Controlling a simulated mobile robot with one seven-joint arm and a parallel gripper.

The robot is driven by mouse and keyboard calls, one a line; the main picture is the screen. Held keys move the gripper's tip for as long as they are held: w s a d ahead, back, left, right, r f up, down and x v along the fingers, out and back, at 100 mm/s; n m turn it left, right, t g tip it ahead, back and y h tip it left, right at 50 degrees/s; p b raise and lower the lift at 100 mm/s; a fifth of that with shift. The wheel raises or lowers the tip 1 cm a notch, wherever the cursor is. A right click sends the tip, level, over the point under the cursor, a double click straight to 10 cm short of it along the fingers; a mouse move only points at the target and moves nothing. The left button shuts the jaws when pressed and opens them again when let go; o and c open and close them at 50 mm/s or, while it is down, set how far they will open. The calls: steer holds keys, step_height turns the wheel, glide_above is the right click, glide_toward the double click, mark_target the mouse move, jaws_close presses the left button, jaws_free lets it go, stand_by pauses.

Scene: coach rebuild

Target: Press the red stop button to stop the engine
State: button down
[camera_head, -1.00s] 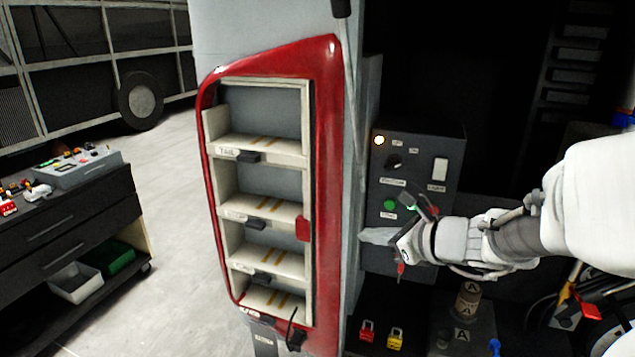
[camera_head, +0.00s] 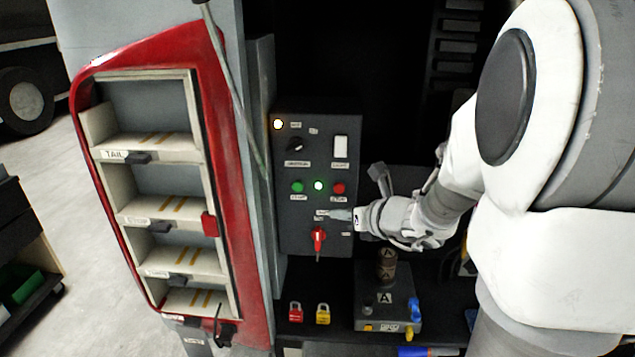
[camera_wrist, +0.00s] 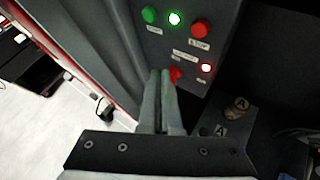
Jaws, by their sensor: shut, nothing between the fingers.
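The red stop button (camera_head: 338,188) is on the right side of a dark control panel (camera_head: 290,223). It also shows in the wrist view (camera_wrist: 201,28) above its STOP label. The green start button (camera_head: 297,187) is to its left, with a lit green lamp (camera_head: 318,186) between them. I cannot tell the exact gap to the panel.
A red rotary handle (camera_head: 318,238) sits low on the panel, close to my gripper. A red padlock (camera_head: 295,312) and a yellow padlock (camera_head: 323,313) are below. A red-framed shelf unit (camera_head: 228,120) stands left. A box marked A (camera_head: 385,318) is below right.

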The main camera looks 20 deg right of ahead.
steer(key=w+d+p, duration=0.1)
steer(key=w+d, duration=0.2)
steer(key=w, duration=0.3)
steer(key=shift+w, duration=0.35)
steer(key=shift+w, duration=0.1)
stand_by(1.7)
steer(key=shift+w+d, duration=0.1)
steer(key=shift+w, duration=0.2)
steer(key=shift+w+d, duration=0.15)
steer(key=shift+w, duration=0.3)
stand_by(0.7)
steer(key=shift+s, duration=0.1)
steer(key=shift+s+a, duration=0.35)
steer(key=shift+s, duration=0.4)
steer(key=shift+s, duration=0.1)
steer(key=s, duration=0.1)
steer(key=s+a+b, duration=0.1)
steer(key=s, duration=0.1)
steer(key=s+a, duration=0.1)
steer(key=shift+s+b, duration=0.2)
steer(key=shift+b, duration=0.2)
